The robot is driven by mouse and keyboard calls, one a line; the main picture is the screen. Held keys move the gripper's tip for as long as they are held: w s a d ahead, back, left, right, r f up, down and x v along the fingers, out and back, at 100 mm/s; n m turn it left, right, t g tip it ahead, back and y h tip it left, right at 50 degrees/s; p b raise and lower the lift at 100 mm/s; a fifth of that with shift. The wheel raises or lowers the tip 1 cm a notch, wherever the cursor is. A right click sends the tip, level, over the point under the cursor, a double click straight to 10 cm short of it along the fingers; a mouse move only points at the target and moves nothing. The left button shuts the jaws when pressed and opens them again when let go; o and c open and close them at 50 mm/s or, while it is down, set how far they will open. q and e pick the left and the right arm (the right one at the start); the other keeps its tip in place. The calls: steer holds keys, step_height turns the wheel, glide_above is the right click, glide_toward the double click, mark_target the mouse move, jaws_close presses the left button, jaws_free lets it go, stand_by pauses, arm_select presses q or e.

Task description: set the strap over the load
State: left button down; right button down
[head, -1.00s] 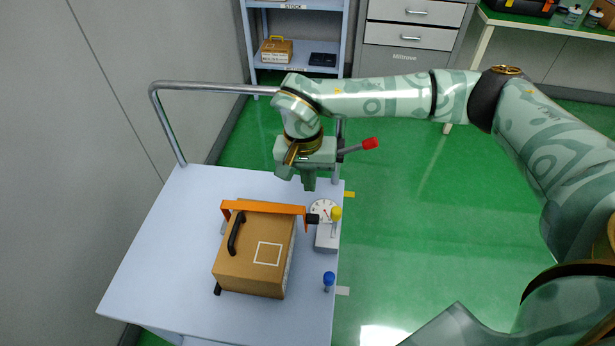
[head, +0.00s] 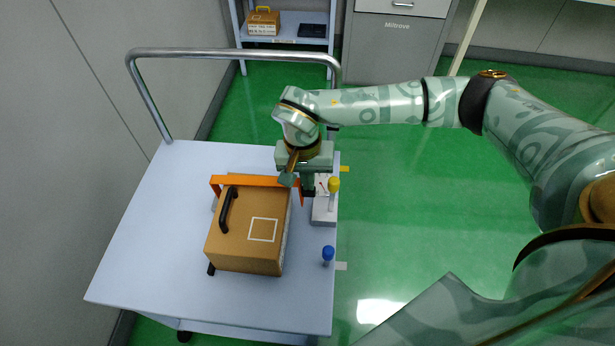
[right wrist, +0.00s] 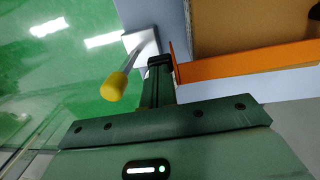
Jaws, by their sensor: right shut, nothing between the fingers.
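The load is a brown box (head: 245,255) with a black handle (head: 226,209) and a white square outline on top, standing on the cart. An orange strap (head: 240,181) crosses the box's far edge, its right end bent down beside the box. My right gripper (head: 308,191) is shut and empty at that right end, pointing down. In the right wrist view, the fingers (right wrist: 160,75) are just beside the orange strap (right wrist: 240,66); I cannot tell if they touch. The black tip seen earlier at the strap's end is hard to separate from the fingers. My left gripper is not in view.
A blue knob (head: 328,253) is nearer. The cart (head: 150,240) has free room left of the box; a metal rail (head: 230,52) runs behind.

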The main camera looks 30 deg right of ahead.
steer(key=shift+s+d+f, duration=0.15)
steer(key=shift+d+f, duration=0.05)
steer(key=shift+f, duration=0.25)
steer(key=shift+s+d+f, duration=0.15)
steer(key=shift+d+f, duration=0.05)
steer(key=shift+f, duration=0.25)
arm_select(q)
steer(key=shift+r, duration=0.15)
arm_select(e)
steer(key=shift+s+f, duration=0.15)
steer(key=shift+f, duration=0.2)
steer(key=shift+d, duration=0.1)
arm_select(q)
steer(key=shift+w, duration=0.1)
